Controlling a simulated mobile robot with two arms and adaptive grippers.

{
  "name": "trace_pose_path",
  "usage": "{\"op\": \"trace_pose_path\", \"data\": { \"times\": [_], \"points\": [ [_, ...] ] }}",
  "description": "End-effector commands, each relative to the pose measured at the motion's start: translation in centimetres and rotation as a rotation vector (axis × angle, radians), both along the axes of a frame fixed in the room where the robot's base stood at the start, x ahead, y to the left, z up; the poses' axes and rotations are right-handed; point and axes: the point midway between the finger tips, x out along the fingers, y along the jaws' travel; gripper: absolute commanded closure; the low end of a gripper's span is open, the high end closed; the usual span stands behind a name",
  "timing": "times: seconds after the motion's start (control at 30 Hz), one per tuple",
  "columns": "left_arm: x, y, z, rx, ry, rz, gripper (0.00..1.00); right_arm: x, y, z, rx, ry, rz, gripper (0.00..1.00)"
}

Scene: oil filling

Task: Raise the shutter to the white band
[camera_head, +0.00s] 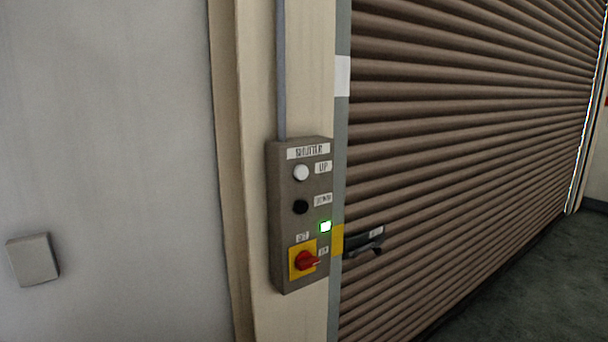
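The brown slatted shutter (460,130) fills the right of the view, and its visible lower edge runs along the floor. The white band (343,76) is on the grey guide strip at the shutter's left edge. A grey control box (283,240) labelled SHUTTER is on the post beside it. It has a white UP button (301,172), a black button (300,207) below, a lit green lamp (325,227) and a red rotary switch (307,261) on a yellow plate. A black handle-like part (362,241) with a small label sits at the shutter's left edge. Neither gripper is in view.
A yellow band (337,240) marks the guide strip lower down. A cream post (258,60) carries the box and a grey conduit (281,70). A small grey plate (33,260) is on the left wall. The dark floor (530,285) at lower right is clear.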

Motion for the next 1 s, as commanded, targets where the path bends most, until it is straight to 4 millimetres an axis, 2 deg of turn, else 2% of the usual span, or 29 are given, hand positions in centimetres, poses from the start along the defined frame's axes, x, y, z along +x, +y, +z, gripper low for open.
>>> {"op": "trace_pose_path", "data": {
  "times": [0.03, 0.1, 1.0],
  "points": [
    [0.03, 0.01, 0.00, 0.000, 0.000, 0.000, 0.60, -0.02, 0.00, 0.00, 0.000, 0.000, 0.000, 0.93],
    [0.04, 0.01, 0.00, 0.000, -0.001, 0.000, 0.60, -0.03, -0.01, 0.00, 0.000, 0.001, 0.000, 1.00],
    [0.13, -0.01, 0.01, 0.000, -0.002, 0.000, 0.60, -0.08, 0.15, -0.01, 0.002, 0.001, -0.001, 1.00]
  ]
}}
